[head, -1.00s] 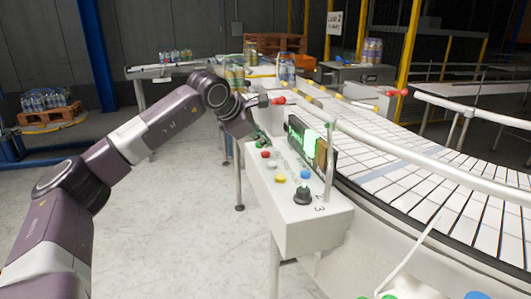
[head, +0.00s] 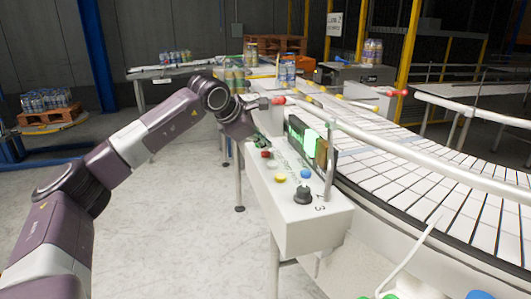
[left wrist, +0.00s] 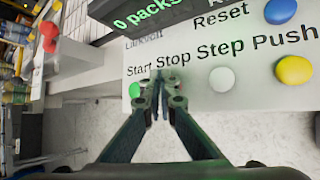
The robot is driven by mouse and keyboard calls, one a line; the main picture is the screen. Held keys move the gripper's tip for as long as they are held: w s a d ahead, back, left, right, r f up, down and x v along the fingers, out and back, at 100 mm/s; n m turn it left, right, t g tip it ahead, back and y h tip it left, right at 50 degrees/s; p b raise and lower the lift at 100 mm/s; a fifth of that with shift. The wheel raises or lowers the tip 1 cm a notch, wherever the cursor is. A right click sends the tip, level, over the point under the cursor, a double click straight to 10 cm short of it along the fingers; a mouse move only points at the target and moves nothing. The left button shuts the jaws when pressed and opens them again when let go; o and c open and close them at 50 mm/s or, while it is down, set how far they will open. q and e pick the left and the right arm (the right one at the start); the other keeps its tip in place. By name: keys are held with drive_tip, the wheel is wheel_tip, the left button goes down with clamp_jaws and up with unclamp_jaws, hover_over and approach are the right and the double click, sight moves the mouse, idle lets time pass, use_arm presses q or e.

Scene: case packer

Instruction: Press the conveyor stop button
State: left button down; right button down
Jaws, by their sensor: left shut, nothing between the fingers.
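The control box (head: 300,228) carries a red button (head: 266,154), a white button (head: 271,165), a yellow button (head: 280,177) and a blue button (head: 305,173). My left gripper (head: 259,143) is shut and empty at the box's far end, close to the red button. In the left wrist view its fingertips (left wrist: 160,88) lie over the spot under the printed word Stop, hiding the button there. The green button (left wrist: 135,90) under Start is just left of them, the white one (left wrist: 222,80) under Step to the right. Contact cannot be told. My right gripper is not seen.
A lit green display (head: 302,135) rises behind the buttons, and a black knob (head: 302,195) stands at the near end. The curved conveyor (head: 420,165) with its rail is on the right. Open floor (head: 180,220) lies left of the box.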

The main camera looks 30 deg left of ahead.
sight(264, 152)
use_arm(q)
drive_tip(key=shift+f+b, duration=0.35)
drive_tip(key=shift+f, duration=0.2)
idle(0.6)
drive_tip(key=shift+r+p, duration=0.8)
drive_tip(key=shift+r, duration=0.2)
wheel_tip(264, 152, up, 5)
drive_tip(key=p, duration=0.4)
idle(0.5)
drive_tip(key=shift+f, duration=0.1)
